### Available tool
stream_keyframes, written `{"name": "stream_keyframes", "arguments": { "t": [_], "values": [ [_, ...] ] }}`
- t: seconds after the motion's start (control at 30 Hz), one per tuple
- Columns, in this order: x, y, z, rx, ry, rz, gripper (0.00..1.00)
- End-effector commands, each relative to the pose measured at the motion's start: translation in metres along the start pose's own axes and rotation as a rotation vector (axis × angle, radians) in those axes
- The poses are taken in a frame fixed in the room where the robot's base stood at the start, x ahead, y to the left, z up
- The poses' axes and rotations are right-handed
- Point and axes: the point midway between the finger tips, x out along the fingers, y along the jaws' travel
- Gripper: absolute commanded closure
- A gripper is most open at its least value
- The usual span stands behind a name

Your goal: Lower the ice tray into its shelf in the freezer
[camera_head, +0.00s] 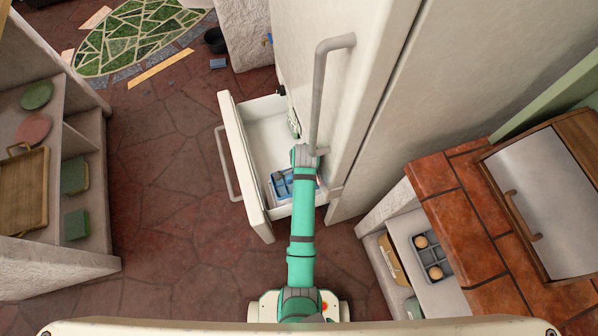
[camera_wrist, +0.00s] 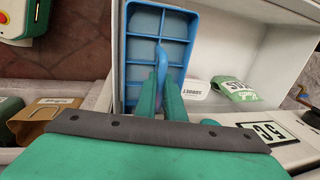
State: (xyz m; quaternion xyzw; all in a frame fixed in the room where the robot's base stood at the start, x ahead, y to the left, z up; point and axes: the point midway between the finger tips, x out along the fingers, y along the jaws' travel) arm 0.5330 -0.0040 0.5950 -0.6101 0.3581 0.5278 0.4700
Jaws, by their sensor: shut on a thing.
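The blue ice tray (camera_head: 281,185) has several pale cells and a raised blue handle. It shows larger in the wrist view (camera_wrist: 145,41). My gripper (camera_wrist: 163,78) is shut on the handle with its green fingers. The tray is over the near end of the open white freezer drawer (camera_head: 240,165), close to one wall in the wrist view (camera_wrist: 117,55). I cannot tell whether its underside touches the drawer floor. My arm hides part of the tray in the head view.
A white labelled tub (camera_wrist: 195,88) and a green bag (camera_wrist: 235,88) lie in the drawer beside the tray. The tall fridge door (camera_head: 345,60) with a long handle (camera_head: 318,90) rises beside the drawer. A tiled counter (camera_head: 470,210) is at right, shelves (camera_head: 85,130) at left.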

Motion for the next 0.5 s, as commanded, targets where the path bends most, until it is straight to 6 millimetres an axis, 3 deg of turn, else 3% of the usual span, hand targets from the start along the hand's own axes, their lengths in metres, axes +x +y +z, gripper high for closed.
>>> {"name": "stream_keyframes", "arguments": {
  "t": [0.5],
  "values": [
    [0.031, 0.006, 0.001, -0.002, -0.002, 0.001, 1.0]
  ]
}}
